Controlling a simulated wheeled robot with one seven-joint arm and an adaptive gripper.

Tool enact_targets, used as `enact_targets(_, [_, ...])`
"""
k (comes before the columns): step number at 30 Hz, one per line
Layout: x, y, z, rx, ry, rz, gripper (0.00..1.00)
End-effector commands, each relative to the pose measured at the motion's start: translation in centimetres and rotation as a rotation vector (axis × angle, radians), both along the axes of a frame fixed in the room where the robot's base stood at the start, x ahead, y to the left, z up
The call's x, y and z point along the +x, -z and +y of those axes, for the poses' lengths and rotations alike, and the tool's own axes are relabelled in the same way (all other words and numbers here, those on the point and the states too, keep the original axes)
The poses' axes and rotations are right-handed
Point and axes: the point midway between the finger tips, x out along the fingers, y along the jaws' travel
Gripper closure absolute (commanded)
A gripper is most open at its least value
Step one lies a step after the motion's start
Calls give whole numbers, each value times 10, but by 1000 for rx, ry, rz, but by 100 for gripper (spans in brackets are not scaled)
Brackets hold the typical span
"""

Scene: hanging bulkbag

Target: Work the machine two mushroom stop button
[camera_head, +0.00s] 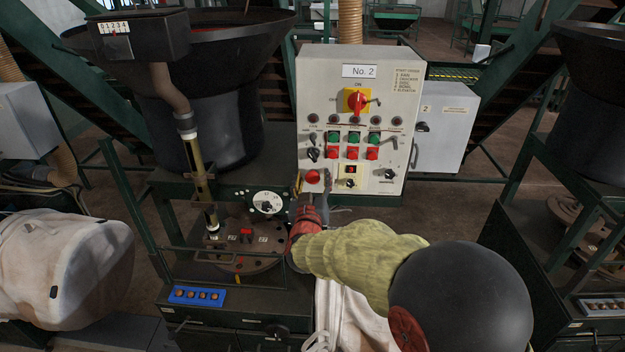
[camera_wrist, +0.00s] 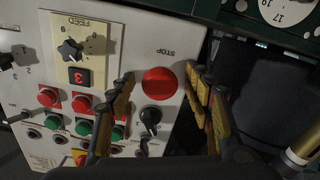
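The No. 2 panel (camera_head: 330,90) is a pale upright control box. Its red mushroom stop button (camera_head: 312,176) is at the lower left corner. In the wrist view the round red button (camera_wrist: 160,87) shows fully beside an inverted STOP label. My gripper (camera_head: 311,187) is right in front of this corner. In the wrist view my gripper (camera_wrist: 158,80) is open, with one yellow-and-black finger on each side of the button. I cannot tell whether the fingers touch the panel. Nothing is between them but the button's face behind.
Green and red push buttons (camera_head: 352,145), a red-and-yellow main switch (camera_head: 356,101) and black knobs share the panel. A white dial (camera_head: 266,202) lies just left and below. A dark hopper (camera_head: 205,120) stands left; a grey box (camera_head: 443,125) stands right.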

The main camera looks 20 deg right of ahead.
Motion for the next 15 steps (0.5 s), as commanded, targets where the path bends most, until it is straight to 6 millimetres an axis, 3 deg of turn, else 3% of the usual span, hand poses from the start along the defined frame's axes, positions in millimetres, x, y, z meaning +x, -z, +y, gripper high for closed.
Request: enact_targets(15, [0, 0, 0, 0, -1, 0, 78])
